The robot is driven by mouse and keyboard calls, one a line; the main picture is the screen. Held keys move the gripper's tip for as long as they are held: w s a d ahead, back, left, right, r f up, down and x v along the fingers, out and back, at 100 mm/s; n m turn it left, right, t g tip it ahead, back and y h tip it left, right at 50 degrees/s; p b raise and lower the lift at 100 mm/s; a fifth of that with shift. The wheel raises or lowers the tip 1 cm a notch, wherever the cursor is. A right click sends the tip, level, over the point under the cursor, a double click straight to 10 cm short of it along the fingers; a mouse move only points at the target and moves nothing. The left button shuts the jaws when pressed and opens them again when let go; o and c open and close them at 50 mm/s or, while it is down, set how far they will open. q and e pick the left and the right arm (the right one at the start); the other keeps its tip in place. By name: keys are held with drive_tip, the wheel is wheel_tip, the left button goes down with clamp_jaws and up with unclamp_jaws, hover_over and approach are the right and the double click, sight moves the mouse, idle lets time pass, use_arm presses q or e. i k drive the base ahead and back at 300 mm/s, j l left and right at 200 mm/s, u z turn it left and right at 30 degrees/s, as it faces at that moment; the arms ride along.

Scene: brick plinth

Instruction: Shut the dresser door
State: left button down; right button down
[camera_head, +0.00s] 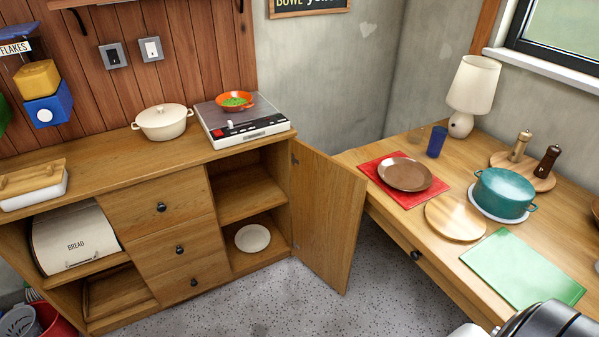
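The wooden dresser (60,158) stands along the wall at the left, with a light wood top. Its door (328,215) stands wide open, hinged at the right side of the right compartment and swung out toward the right-hand table. The open compartment shows a shelf (243,194) and a white plate (252,238) on its floor. I see no handle on the door's visible face. Neither of my grippers can be made out. A dark and grey rounded shape cuts into the bottom right corner; I cannot tell what it is.
A wooden table (395,222) at the right has its left edge close to the open door. It holds a teal pot (504,193), a brown plate (405,174) and a lamp (472,90). Speckled floor (270,305) is clear before the dresser. A red bin (55,322) stands bottom left.

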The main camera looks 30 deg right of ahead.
sight(328, 196)
drive_tip(key=l+z, duration=0.1)
drive_tip(key=z, duration=0.25)
drive_tip(key=i+z, duration=0.1)
drive_tip(key=z, duration=0.25)
drive_tip(key=i+z, duration=0.1)
drive_tip(key=z, duration=0.25)
